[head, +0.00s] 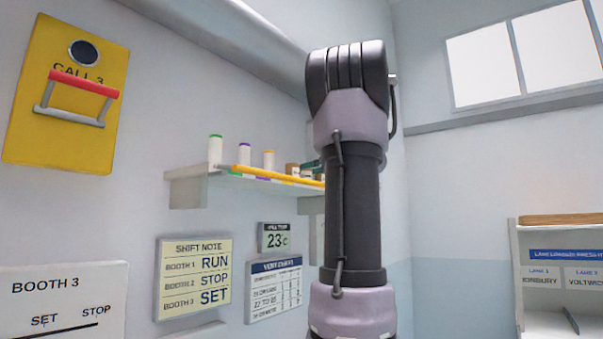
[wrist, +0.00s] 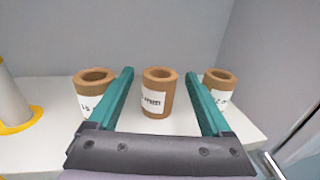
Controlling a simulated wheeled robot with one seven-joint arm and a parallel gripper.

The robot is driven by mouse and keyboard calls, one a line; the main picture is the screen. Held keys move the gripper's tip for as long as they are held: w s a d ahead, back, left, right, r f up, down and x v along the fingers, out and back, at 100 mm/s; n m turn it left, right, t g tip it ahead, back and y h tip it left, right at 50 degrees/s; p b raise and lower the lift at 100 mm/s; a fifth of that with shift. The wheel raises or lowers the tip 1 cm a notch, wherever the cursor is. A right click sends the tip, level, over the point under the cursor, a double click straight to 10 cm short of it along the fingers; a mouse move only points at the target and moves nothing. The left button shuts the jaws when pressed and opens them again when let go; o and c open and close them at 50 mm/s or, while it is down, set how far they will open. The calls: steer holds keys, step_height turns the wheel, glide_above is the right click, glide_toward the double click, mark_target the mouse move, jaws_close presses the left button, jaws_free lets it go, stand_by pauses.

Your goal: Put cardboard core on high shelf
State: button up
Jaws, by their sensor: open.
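A brown cardboard core (wrist: 158,94) with a white label stands upright on a white shelf (wrist: 50,140) in the wrist view. A second core (wrist: 95,92) stands to its left and a third core (wrist: 220,90) to its right. My gripper (wrist: 158,72) is open, its green fingers on either side of the middle core in the picture, with gaps both sides. I cannot tell how deep the core sits between them. In the head view the wall shelf (head: 190,188) bears small brown cores (head: 292,169), partly hidden by my arm; my gripper is hidden there.
A white spool (wrist: 10,100) with a yellow base stands left in the wrist view. Several white spools, one green-topped (head: 215,150), line the wall shelf behind a yellow edge strip (head: 262,174). A rack (head: 560,270) stands at lower right. Walls lie close behind the cores.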

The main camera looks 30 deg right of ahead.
steer(key=s, duration=0.6)
steer(key=shift+s+d, duration=0.4)
steer(key=shift+d, duration=0.05)
